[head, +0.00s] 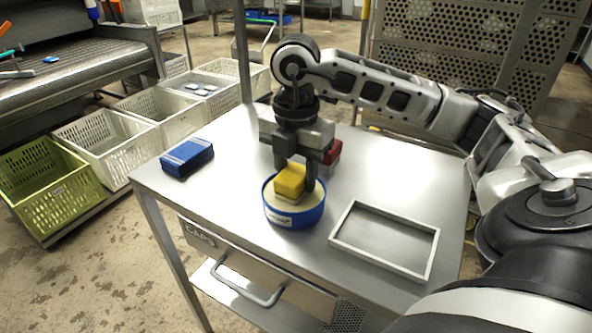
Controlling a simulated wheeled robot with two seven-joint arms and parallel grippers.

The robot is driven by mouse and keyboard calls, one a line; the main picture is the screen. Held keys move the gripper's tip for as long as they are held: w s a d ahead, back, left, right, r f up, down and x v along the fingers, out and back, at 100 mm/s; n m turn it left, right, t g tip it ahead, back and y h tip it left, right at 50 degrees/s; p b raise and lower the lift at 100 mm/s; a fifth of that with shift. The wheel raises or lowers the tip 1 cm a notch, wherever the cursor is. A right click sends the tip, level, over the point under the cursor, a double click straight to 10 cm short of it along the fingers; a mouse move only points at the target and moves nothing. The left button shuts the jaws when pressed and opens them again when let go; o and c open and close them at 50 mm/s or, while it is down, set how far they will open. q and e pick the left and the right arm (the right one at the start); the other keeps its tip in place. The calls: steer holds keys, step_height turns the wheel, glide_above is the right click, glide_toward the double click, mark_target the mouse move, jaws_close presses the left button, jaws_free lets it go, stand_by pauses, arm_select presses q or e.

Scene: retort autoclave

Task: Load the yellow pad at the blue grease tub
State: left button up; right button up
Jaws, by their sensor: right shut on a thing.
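The blue grease tub (293,217) is a low round tub with pale contents and a label on its front. It stands on the steel table near the front edge. My right gripper (300,182) points down over the tub and is shut on the yellow pad (289,181). The pad is at the tub's opening, inside its rim as seen from here. I cannot tell whether its underside touches the grease. My left gripper is not in view.
On the steel table (225,217), a blue block (187,157) lies at the left and a red object (332,152) is partly hidden behind my gripper. An empty shallow grey tray (337,231) lies at the right. Plastic crates (106,146) stand at the left beside a conveyor.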

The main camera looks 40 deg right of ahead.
mark_target(296, 170)
stand_by(0.3)
step_height(296, 170, up, 7)
steer(key=p, duration=0.6)
stand_by(0.9)
